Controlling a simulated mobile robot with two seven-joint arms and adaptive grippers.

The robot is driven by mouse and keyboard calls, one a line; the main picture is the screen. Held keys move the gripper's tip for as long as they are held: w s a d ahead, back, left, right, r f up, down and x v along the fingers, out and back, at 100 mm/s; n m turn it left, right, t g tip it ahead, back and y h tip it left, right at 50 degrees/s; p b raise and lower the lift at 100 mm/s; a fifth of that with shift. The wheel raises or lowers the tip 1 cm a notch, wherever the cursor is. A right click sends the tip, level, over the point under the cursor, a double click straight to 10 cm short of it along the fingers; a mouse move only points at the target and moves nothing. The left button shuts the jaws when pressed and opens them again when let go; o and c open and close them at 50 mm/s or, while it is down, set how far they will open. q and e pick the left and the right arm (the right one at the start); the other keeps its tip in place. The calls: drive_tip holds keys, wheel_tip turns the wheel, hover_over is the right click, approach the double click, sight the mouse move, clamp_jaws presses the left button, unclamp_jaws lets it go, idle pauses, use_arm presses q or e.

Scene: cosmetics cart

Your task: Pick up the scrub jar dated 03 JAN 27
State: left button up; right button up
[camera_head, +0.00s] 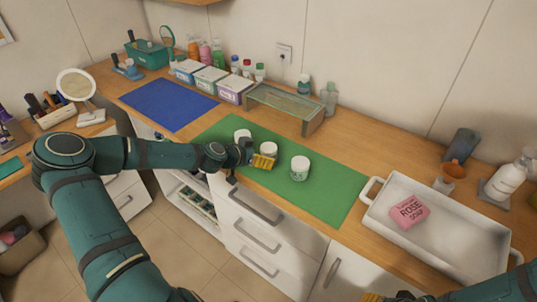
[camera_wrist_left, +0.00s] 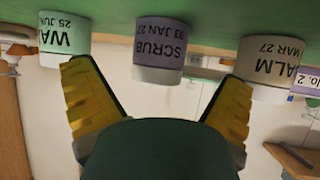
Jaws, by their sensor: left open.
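The scrub jar (camera_wrist_left: 160,48) has a purple label reading SCRUB, 03 JAN 27, and a white lid. It appears upside down in the left wrist view, centred between and beyond the fingers. In the head view it is the middle white-lidded jar (camera_head: 269,148) on the green mat (camera_head: 330,190), partly hidden by my left gripper (camera_head: 262,160). The left gripper (camera_wrist_left: 156,75) is open and empty, close in front of this jar. My right gripper (camera_head: 385,297) barely shows at the bottom edge; its opening is not visible.
Jars labelled WA… 25 JUN (camera_wrist_left: 64,38) and …ALM MAR 27 (camera_wrist_left: 268,58) flank the scrub jar closely. A glass-topped stand (camera_head: 285,102) is behind. A white tray (camera_head: 470,235) with pink rose soap (camera_head: 409,211) stands right. The blue mat (camera_head: 168,104) is clear.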

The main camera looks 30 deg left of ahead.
sight(269, 152)
use_arm(q)
drive_tip(key=x, duration=0.4)
drive_tip(key=shift+w+d, duration=0.1)
drive_tip(key=c, duration=1.4)
drive_tip(key=shift+o, duration=0.2)
